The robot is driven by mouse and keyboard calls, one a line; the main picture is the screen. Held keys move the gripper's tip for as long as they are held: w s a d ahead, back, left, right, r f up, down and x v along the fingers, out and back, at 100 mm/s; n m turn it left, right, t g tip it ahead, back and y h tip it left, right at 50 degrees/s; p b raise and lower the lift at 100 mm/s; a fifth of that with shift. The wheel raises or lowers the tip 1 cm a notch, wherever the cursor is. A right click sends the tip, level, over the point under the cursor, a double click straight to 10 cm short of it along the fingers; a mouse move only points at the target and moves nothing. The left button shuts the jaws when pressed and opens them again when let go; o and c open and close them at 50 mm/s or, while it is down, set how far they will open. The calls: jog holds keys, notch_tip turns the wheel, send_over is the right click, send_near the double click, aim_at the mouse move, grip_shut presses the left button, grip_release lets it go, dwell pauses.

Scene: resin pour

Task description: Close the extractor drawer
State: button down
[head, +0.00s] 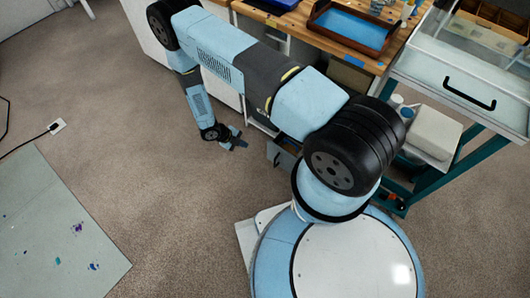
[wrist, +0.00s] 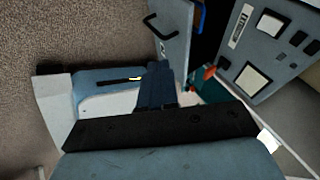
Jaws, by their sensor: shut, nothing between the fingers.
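The extractor drawer's grey front (wrist: 172,38) with its black handle shows at the top of the wrist view. A dark gap lies between this front and the grey extractor body (wrist: 245,50), so the drawer stands open. In the head view a small part of the drawer (head: 277,156) shows beside my arm, low under the bench; the rest is hidden. My gripper (head: 240,143) is shut and empty, low above the floor, left of the drawer and apart from it. In the wrist view the dark fingers (wrist: 155,78) are together, below the drawer front in the picture.
A wooden bench (head: 345,73) with a blue-filled tray (head: 352,27) stands above. A teal-framed cart (head: 462,160) with a white top and black handle is at the right. A stained sheet (head: 55,225) lies on the floor at left. The carpet left of my gripper is clear.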

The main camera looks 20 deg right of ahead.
jog(key=s+d+f+n, duration=0.1)
jog(key=d+f, duration=0.9)
jog(key=f, duration=0.1)
jog(key=shift+f+n, duration=0.3)
jog(key=shift+f, duration=0.1)
jog(key=shift+w, duration=0.1)
